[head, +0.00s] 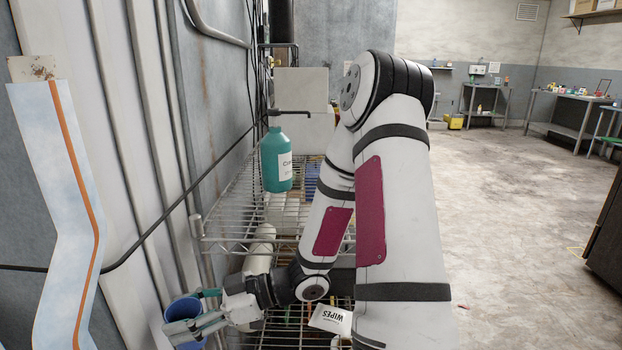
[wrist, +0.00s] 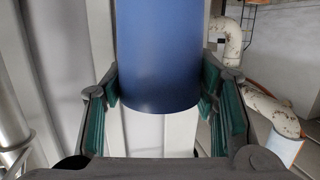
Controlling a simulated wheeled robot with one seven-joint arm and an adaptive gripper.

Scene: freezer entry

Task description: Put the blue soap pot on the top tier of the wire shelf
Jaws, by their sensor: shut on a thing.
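The blue soap pot (head: 184,309) is at the lower left in the head view, held between the fingers of my gripper (head: 195,312). In the wrist view the blue pot (wrist: 157,55) fills the top middle, between the green pads of my gripper (wrist: 160,95). The gripper is shut on it. The wire shelf (head: 235,225) stands behind and right of the pot, partly hidden by my arm. The pot is left of the shelf and lower than the tier that holds the teal pump bottle (head: 277,165).
The teal pump bottle stands near the front of that tier, with white boxes (head: 302,95) behind it. A wipes packet (head: 331,319) lies on a lower tier. Pipes and a cable run along the left wall (head: 200,90). Open floor (head: 500,190) lies to the right.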

